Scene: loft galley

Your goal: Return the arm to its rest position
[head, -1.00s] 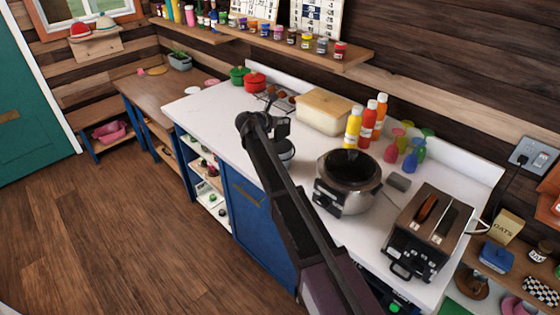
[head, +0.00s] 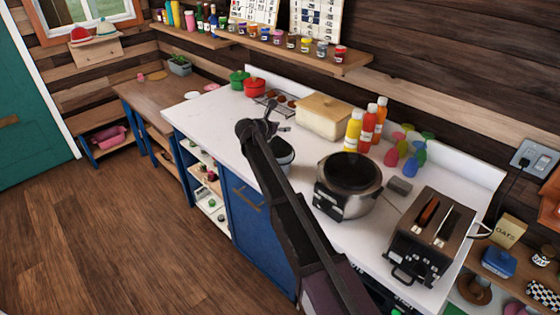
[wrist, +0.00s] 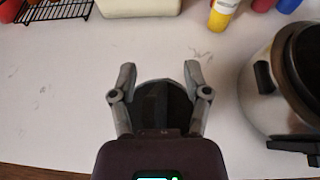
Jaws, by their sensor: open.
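My arm reaches over the white counter (head: 215,112) in the head view, its wrist end near the counter's middle. In the wrist view my gripper (wrist: 159,72) is open, with its two fingers spread apart and nothing clasped between the tips. A dark round thing with a pale rim (wrist: 163,100) shows between and below the fingers. It also shows partly behind my arm in the head view (head: 284,153). I cannot tell how far above it the gripper is. The fingers are not clear in the head view.
A steel cooker (head: 347,185) and a toaster (head: 430,237) stand right of my arm. A bread box (head: 322,117), sauce bottles (head: 367,125) and a wire rack (head: 275,101) with brown items stand behind. A shelf (head: 300,52) of jars hangs above.

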